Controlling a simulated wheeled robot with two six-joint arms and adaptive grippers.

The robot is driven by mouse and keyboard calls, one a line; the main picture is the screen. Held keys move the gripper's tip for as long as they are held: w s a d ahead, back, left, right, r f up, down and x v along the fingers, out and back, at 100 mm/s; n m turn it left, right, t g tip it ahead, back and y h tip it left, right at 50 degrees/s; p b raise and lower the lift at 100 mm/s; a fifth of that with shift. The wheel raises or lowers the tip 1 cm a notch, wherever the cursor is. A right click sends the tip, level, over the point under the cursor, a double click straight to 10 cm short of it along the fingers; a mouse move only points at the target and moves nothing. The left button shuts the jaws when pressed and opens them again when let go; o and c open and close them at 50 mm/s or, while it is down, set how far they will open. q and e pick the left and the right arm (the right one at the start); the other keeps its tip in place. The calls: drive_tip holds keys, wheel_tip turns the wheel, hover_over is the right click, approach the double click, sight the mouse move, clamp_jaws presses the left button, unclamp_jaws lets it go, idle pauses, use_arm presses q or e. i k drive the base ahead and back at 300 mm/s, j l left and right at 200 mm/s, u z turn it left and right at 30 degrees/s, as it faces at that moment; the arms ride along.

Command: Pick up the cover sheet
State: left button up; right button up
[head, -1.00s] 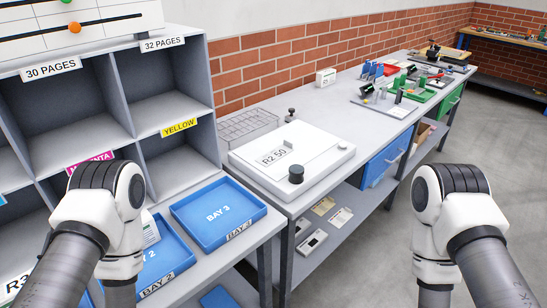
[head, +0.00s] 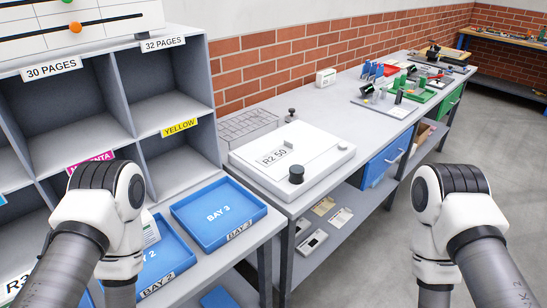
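I cannot pick out a cover sheet for certain in the head view. A small white item with printed marks (head: 150,228) stands by the blue BAY 2 tray (head: 178,262), partly hidden behind my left arm. The blue BAY 3 tray (head: 219,212) beside it is empty. A few small cards, one white (head: 340,217) and one tan (head: 323,206), lie on the shelf under the bench. Both my arms rise from the bottom edge, one at the left and one at the right. Neither gripper's fingers show.
A grey pigeonhole rack (head: 122,88) with page and colour labels fills the left. A white R2 50 device (head: 292,160) and a wire basket (head: 247,124) sit on the bench. Tools and green trays (head: 414,92) lie farther back. Open floor (head: 390,245) lies to the right.

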sight(268, 159)
drive_tip(key=i+l+u, duration=0.15)
drive_tip(key=l, duration=0.3)
drive_tip(key=i+l+u, duration=0.15)
drive_tip(key=l, duration=0.3)
drive_tip(key=i+l+u, duration=0.2)
drive_tip(key=l, duration=0.25)
drive_tip(key=l+u, duration=0.15)
drive_tip(key=l, duration=0.3)
drive_tip(key=i+l+u, duration=0.15)
drive_tip(key=l, duration=0.35)
